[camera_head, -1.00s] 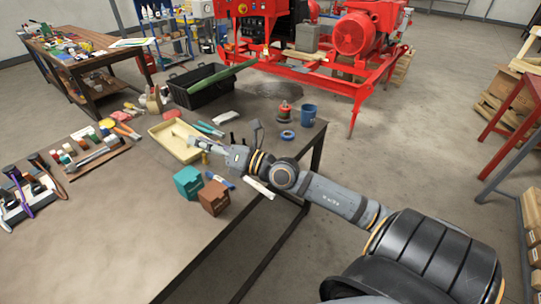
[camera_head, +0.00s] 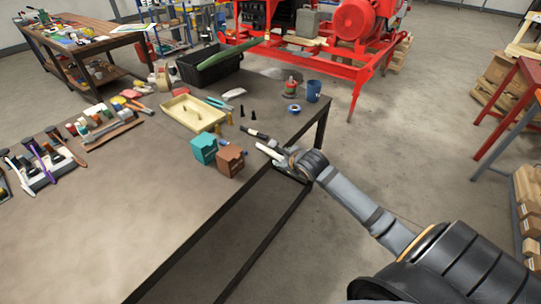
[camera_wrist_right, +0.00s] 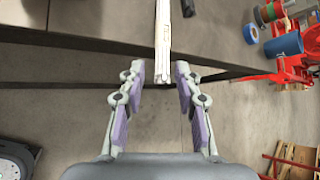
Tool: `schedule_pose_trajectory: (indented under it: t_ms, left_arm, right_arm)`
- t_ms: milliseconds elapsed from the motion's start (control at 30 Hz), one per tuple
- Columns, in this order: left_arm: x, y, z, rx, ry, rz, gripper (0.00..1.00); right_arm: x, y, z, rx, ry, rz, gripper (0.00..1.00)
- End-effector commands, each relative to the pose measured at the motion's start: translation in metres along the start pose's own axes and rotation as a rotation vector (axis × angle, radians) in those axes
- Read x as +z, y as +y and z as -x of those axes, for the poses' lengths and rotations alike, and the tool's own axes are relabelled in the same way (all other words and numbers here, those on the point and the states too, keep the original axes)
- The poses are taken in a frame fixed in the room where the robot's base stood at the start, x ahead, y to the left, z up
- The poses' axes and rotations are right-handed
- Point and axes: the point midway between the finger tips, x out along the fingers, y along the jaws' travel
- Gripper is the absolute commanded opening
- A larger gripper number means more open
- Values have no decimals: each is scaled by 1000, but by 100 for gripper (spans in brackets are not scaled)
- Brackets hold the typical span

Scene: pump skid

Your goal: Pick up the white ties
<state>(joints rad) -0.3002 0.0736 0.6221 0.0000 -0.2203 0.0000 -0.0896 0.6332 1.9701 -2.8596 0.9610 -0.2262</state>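The white ties (camera_wrist_right: 163,35) form a narrow white bundle lying at the table's edge, their near end sticking out past it in the right wrist view. In the head view the white ties (camera_head: 268,154) show beside my right gripper, which partly hides the area. My right gripper (camera_wrist_right: 158,75) is open, with purple-padded fingers apart. The near end of the bundle lies between the fingertips, with a gap visible on both sides. My left gripper is not in view.
A black item (camera_wrist_right: 188,8) lies right beside the ties. Teal (camera_head: 204,149) and brown (camera_head: 230,160) boxes stand to their left. A cream tray (camera_head: 194,113), blue tape roll (camera_head: 293,108) and blue cup (camera_head: 313,91) are farther back.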

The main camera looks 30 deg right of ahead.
Motion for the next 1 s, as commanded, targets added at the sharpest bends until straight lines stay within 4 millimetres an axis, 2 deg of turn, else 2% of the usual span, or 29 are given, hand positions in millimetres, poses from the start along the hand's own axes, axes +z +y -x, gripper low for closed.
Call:
schedule_pose_trajectory:
  t_ms: [167,333,467,700,733,967,1000]
  left_arm:
    - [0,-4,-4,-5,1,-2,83]
    - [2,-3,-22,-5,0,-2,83]
    - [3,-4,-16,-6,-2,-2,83]
    - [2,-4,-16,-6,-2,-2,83]
    - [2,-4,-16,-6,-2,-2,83]
    - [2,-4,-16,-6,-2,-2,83]
    - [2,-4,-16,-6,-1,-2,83]
  right_arm:
    - [0,0,-7,0,-1,-1,33]
    - [-2,-1,-37,1,-3,-4,33]
    - [1,-3,-51,1,-2,-4,33]
    - [1,-3,-54,0,-1,1,33]
    - [0,-3,-54,1,-1,1,32]
    - [0,-3,-54,1,-1,1,1]
    - [0,-3,-54,1,-1,1,0]
